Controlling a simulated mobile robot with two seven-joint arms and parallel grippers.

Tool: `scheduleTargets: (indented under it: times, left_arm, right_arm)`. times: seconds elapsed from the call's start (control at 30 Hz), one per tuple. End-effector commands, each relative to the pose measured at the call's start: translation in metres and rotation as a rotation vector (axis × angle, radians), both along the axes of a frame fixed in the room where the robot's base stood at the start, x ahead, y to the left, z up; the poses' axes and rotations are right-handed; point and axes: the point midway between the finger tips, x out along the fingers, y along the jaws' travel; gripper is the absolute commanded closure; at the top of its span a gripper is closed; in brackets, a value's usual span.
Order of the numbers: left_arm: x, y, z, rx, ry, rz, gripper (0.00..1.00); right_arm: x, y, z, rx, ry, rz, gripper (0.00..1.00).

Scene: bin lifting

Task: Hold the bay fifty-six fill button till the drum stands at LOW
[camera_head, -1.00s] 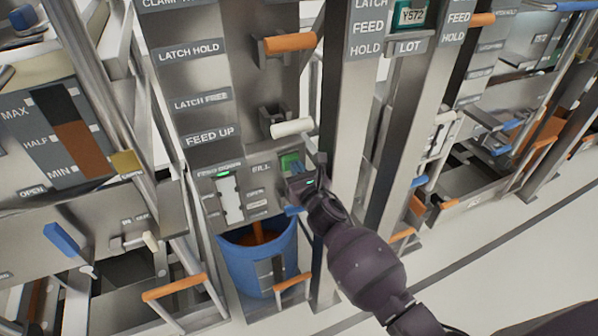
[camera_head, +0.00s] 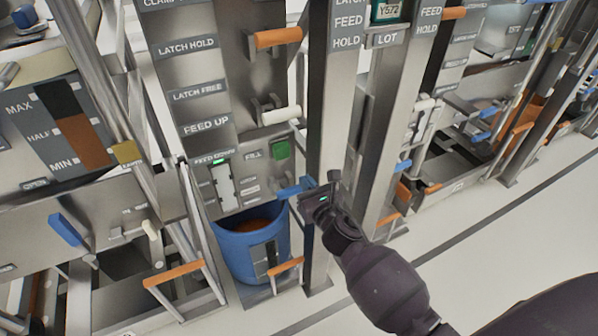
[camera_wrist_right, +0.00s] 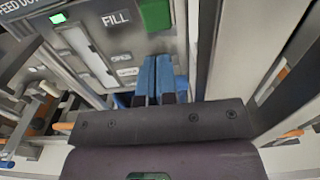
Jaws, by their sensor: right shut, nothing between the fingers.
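The blue drum (camera_head: 232,255) stands under the panel with orange-brown material (camera_head: 256,226) inside. A dark upright strip (camera_head: 270,258) is on its front; its marks are too small to read. No bay number is readable. My left gripper is out of view.
A white handle (camera_head: 281,115) sticks out above the button. A steel post (camera_head: 320,130) stands just right of the panel. An orange handle (camera_head: 286,266) is in front of the drum. A green lamp (camera_head: 217,161) is lit by FEED DOWN. Open floor lies at lower right.

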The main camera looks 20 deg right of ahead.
Motion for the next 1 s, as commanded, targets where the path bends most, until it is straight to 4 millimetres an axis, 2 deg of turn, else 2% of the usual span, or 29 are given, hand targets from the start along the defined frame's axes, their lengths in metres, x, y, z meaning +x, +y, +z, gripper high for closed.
scheduleTargets:
  times: [0.1,0.3,1.0]
  left_arm:
    - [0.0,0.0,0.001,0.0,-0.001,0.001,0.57]
    - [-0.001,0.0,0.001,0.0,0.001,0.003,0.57]
    - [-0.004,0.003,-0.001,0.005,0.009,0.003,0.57]
  right_arm:
    - [-0.014,-0.001,0.0,-0.001,0.0,0.0,1.0]
    - [-0.025,-0.001,0.0,-0.001,0.0,0.0,1.0]
    - [-0.026,-0.001,0.0,-0.001,0.0,0.0,1.0]
